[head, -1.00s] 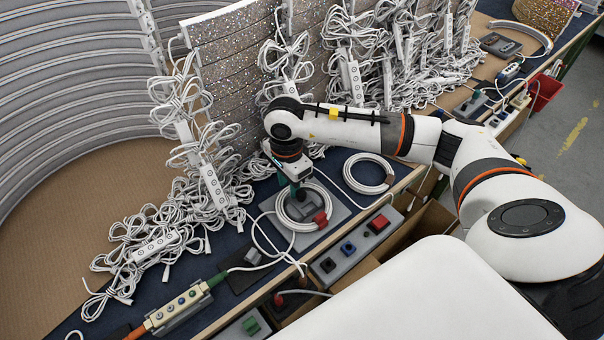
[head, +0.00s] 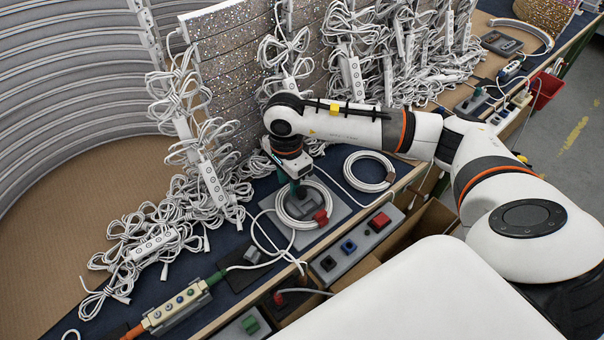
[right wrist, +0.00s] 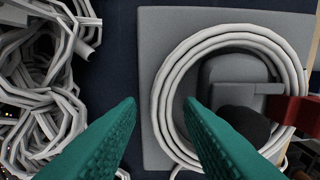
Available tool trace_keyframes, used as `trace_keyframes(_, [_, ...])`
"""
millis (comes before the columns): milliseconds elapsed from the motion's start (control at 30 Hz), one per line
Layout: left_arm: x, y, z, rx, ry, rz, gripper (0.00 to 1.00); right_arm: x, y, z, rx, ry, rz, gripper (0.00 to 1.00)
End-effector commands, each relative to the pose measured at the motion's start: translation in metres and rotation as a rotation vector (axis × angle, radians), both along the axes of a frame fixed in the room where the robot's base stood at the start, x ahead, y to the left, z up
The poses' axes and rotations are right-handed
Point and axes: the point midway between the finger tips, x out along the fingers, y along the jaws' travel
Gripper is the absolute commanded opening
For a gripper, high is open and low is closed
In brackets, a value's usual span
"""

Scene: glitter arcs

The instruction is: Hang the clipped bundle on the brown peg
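The clipped bundle is a coil of white cable (head: 281,207) with a red clip (head: 321,216), lying on a grey plate (head: 338,205). The coil (right wrist: 161,100) and red clip (right wrist: 292,112) also show in the right wrist view, around a grey block with a dark round knob. My right gripper (head: 292,187) is open above the coil's far-left side. In the right wrist view its green fingertips (right wrist: 160,101) straddle the left side of the ring, one outside and one inside. I cannot surely pick out a brown peg. My left gripper is not in view.
A second white coil (head: 362,183) with a brown tag lies behind. A grey box (head: 338,263) with black, blue and red knobs stands in front. Tangled white cables (head: 150,245) crowd the left and back. A connector block (head: 178,306) lies front left.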

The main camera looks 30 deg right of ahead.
Motion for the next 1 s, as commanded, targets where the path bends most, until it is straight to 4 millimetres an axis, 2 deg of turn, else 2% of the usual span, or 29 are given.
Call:
trace_keyframes(200, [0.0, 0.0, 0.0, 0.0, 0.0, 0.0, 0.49, 0.0, 0.0, 0.0, 0.0, 0.0, 0.0, 0.32])
trace_keyframes(400, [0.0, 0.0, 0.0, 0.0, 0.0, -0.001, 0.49, 0.0, 0.0, 0.0, -0.001, 0.0, 0.0, 0.0])
trace_keyframes(667, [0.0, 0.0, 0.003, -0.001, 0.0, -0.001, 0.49, 0.0, 0.0, 0.005, -0.001, -0.001, 0.0, 0.0])
trace_keyframes(1000, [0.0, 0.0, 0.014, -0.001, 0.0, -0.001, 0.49, 0.0, 0.0, 0.025, -0.001, -0.001, 0.001, 0.0])
